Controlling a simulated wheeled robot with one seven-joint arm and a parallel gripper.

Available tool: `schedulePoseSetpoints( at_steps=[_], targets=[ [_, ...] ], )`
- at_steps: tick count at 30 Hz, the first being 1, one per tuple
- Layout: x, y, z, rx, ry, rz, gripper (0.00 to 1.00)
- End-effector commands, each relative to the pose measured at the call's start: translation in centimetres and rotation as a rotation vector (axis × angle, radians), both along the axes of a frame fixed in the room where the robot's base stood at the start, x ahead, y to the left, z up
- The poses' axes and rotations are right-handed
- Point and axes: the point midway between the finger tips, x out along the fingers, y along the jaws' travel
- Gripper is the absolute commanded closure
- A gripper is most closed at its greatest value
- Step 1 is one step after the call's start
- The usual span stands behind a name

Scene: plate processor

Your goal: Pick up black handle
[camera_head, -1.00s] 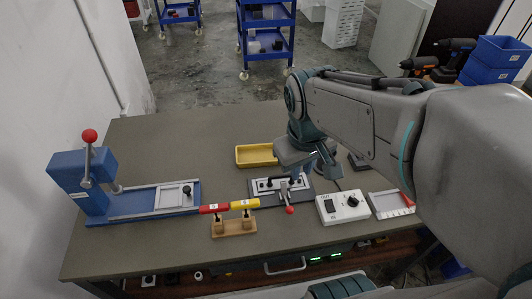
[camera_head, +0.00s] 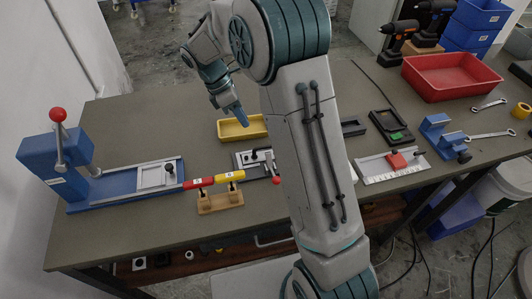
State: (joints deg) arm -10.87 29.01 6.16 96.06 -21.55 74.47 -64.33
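The grey fixture plate (camera_head: 242,167) lies on the table near the middle. A small black handle-like part (camera_head: 254,155) shows on it, beside a lever with a red ball tip (camera_head: 276,180). My arm stands in front of the right of this fixture and hides part of it. My gripper (camera_head: 239,116) is raised above the back of the table, above and left of the fixture, apart from it. Its blue fingers look close together, and I cannot tell whether a gap is between them. I see nothing held.
A yellow tray (camera_head: 243,128) lies behind the fixture. The blue press (camera_head: 62,165) with a red-knobbed lever stands left. Red and yellow pieces (camera_head: 213,181) rest on a wooden stand (camera_head: 220,203). A red tray (camera_head: 450,77) and tools lie right.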

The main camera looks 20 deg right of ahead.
Motion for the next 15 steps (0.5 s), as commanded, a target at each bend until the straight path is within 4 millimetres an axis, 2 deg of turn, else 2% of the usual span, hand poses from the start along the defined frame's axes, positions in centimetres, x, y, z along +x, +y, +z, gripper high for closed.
schedulePoseSetpoints(
  at_steps=[9,15],
  targets=[
    [-1.2,-2.2,-5.4,0.0,0.006,0.002,0.83],
    [-1.6,-3.0,-7.3,0.0,0.003,0.001,0.83]
  ],
)
